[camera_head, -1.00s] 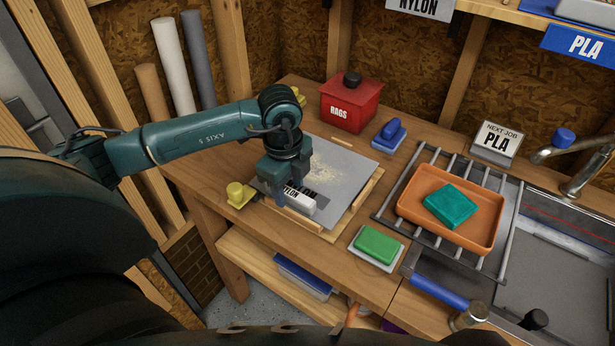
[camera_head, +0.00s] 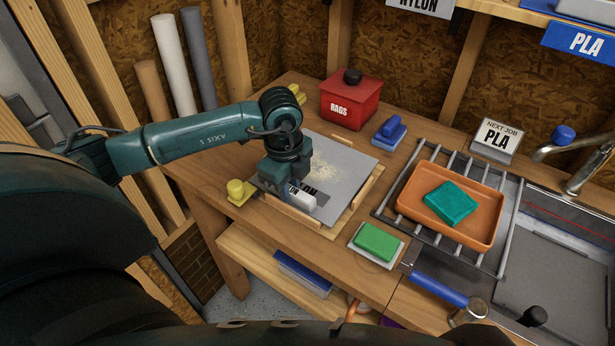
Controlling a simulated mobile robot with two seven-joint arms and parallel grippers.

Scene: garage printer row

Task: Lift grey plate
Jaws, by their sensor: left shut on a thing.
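A white block (camera_head: 303,200) is at the plate's front edge. My left gripper (camera_head: 287,195) points down at the plate's front left, beside the white block, and is shut on the plate's front part. Its fingertips are partly hidden, so the exact grip is unclear. The plate looks close above the frame. My right gripper is out of view.
A yellow-knobbed clamp (camera_head: 238,192) stands left of the plate. A red RAGS box (camera_head: 350,100) and a blue-handled tool (camera_head: 390,132) are behind it. A green sponge (camera_head: 378,242) lies front right. An orange tray (camera_head: 468,232) sits on a rack further right.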

